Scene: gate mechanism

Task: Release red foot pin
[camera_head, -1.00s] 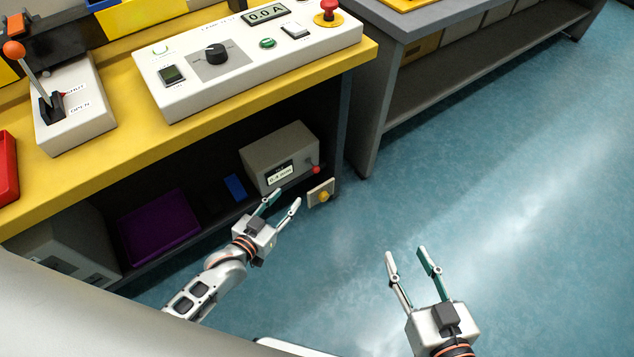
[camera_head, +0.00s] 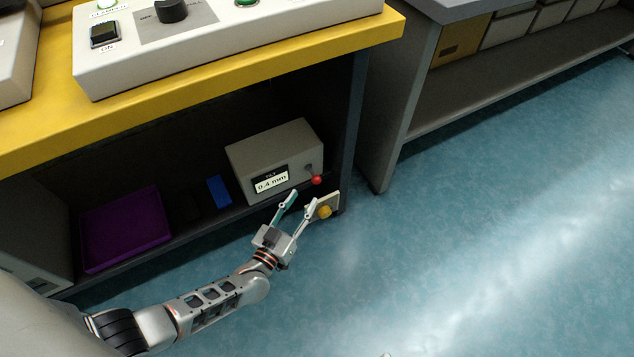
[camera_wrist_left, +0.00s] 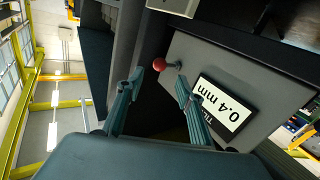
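The red pin (camera_head: 316,180) has a round red knob and sticks out of the front right of a grey box (camera_head: 270,152) on the low shelf. The box's display (camera_head: 271,182) reads 0.4 mm. My left gripper (camera_head: 300,202) is open and empty, just in front of the box and below the red knob. In the left wrist view, the red knob (camera_wrist_left: 159,64) shows ahead, between and beyond the two open fingertips (camera_wrist_left: 160,80), apart from them. My right gripper is out of the head view, except perhaps a sliver at the bottom edge.
A yellow knob (camera_head: 324,212) on a small plate is close to the right finger. A blue block (camera_head: 219,190) and a purple tray (camera_head: 126,228) lie left on the shelf. The yellow tabletop (camera_head: 240,75) overhangs above. The floor to the right is clear.

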